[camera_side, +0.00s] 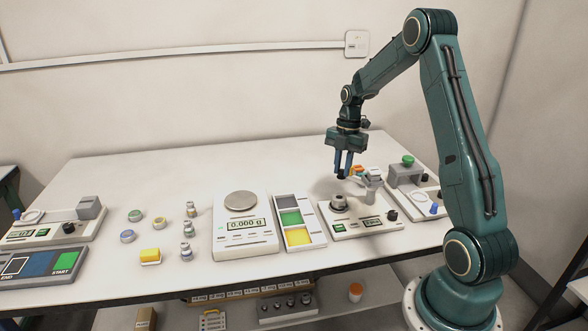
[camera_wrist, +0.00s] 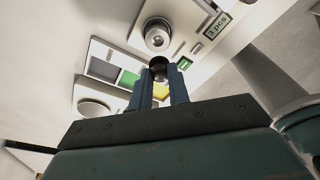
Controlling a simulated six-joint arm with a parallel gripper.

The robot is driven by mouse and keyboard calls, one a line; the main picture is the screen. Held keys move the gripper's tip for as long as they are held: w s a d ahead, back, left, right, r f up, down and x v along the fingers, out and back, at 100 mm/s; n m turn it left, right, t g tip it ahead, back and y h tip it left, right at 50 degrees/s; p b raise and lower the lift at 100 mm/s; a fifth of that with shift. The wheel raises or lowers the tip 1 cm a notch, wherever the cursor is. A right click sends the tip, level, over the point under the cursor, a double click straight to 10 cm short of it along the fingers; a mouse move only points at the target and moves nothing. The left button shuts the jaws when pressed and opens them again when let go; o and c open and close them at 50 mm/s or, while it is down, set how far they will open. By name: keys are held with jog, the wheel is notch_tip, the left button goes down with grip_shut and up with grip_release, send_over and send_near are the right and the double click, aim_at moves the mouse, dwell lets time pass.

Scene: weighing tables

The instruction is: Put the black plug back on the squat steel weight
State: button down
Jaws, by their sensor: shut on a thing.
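My gripper (camera_side: 343,174) hangs pointing down above the white counting device at the right of the table. In the wrist view its blue fingers (camera_wrist: 160,82) are shut on the black plug (camera_wrist: 158,64), held at the fingertips. The squat steel weight (camera_side: 338,201) stands on the device, just below and slightly left of my fingertips. The plug looks apart from the weight.
The counting device (camera_side: 366,222) has a grey head (camera_side: 372,178) close to my fingers on the right. A tray (camera_side: 314,234) with grey, green and yellow fields lies to its left, then a balance (camera_side: 245,240) reading 0.000 g. Several small weights and jars stand farther left.

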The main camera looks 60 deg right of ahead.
jog(key=shift+f, duration=0.15)
jog(key=shift+f, duration=3.05)
jog(key=shift+f, duration=0.15)
dwell(0.3)
jog(key=c, duration=0.8)
grip_release()
jog(key=shift+o, duration=0.2)
jog(key=shift+r, duration=3.5)
